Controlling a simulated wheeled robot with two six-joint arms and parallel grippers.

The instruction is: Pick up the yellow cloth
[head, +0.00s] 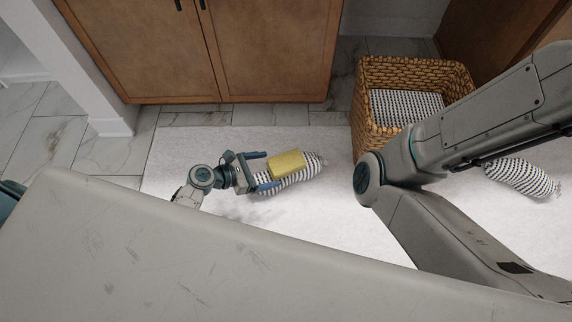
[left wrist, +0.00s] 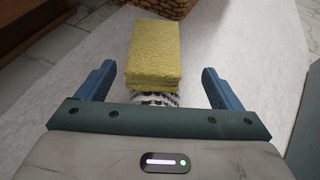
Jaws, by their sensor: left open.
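The yellow cloth (head: 287,162) is a folded, block-shaped piece lying on top of a black-and-white striped cloth (head: 305,174) on the pale rug. In the left wrist view the yellow cloth (left wrist: 153,50) shows as stacked layers just ahead of the palm, between the lines of the two fingers. My left gripper (head: 264,171) is open, with its blue fingers spread to either side of the cloth's near end. I cannot tell whether either finger touches it. My right arm crosses the right side of the head view, but its gripper is out of frame.
A wicker basket (head: 367,112) holding a striped cloth (head: 402,106) stands right of the yellow cloth. Another striped bundle (head: 521,176) lies at the far right. A wooden cabinet (head: 265,50) stands behind. A pale counter (head: 130,250) fills the foreground. The rug (head: 190,150) has free room around.

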